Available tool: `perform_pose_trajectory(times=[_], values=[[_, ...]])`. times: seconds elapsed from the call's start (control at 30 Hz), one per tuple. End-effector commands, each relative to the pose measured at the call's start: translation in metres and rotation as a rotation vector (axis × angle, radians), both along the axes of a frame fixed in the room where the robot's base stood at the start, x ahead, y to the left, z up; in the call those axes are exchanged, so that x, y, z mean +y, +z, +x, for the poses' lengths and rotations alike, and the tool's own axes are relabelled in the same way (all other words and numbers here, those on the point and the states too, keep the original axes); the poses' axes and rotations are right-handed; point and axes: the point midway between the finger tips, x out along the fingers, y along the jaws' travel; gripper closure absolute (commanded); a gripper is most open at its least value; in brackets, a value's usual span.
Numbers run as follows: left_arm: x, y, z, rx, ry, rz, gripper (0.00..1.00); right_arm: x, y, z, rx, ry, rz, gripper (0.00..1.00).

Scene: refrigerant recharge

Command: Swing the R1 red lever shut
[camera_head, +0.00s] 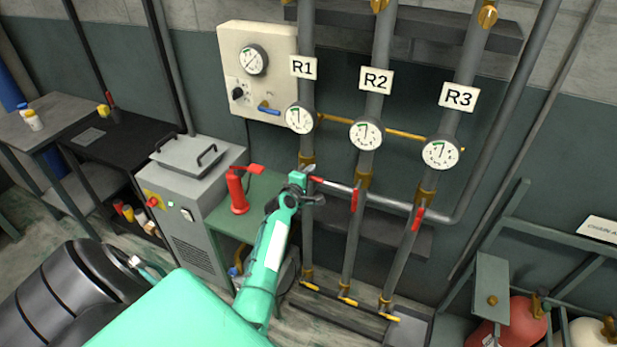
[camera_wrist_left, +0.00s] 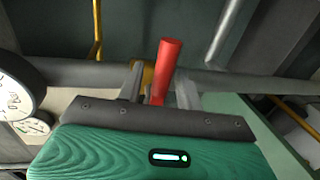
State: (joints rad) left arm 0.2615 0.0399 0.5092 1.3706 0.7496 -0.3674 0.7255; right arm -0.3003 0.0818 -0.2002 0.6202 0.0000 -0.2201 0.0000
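The R1 pipe carries an R1 label (camera_head: 303,68) and a round gauge (camera_head: 299,118). My left gripper (camera_head: 307,184) is at the R1 pipe, below the gauge, and covers most of the valve there. A small red end of the R1 lever (camera_head: 317,180) shows just right of the gripper. In the left wrist view the red lever (camera_wrist_left: 167,70) stands between the two fingers (camera_wrist_left: 160,88), which are apart with a gap on the lever's left side. A brass fitting (camera_wrist_left: 148,73) is behind it. Contact with the right finger is unclear.
The R2 red lever (camera_head: 355,199) and R3 red lever (camera_head: 418,218) hang along their pipes to the right. A red bottle-like tool (camera_head: 237,193) stands on a green bench to the left, beside a grey machine (camera_head: 187,208). A wall panel (camera_head: 258,72) is above.

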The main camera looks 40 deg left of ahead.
Motion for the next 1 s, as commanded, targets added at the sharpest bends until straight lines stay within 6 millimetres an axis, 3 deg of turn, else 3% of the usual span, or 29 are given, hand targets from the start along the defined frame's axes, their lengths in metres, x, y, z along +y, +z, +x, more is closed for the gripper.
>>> perform_pose_trajectory(times=[0.23, 0.37, 1.0], values=[[0.000, 0.000, -0.004, 0.001, 0.001, 0.001, 0.64, -0.002, -0.001, 0.000, 0.000, -0.001, -0.002, 0.64], [-0.004, 0.001, -0.016, 0.001, 0.001, 0.001, 0.64, -0.002, -0.002, 0.000, 0.000, -0.001, -0.002, 0.64], [-0.028, 0.021, -0.115, 0.000, 0.001, 0.001, 0.64, 0.005, -0.022, 0.000, 0.000, -0.002, 0.005, 0.64]])
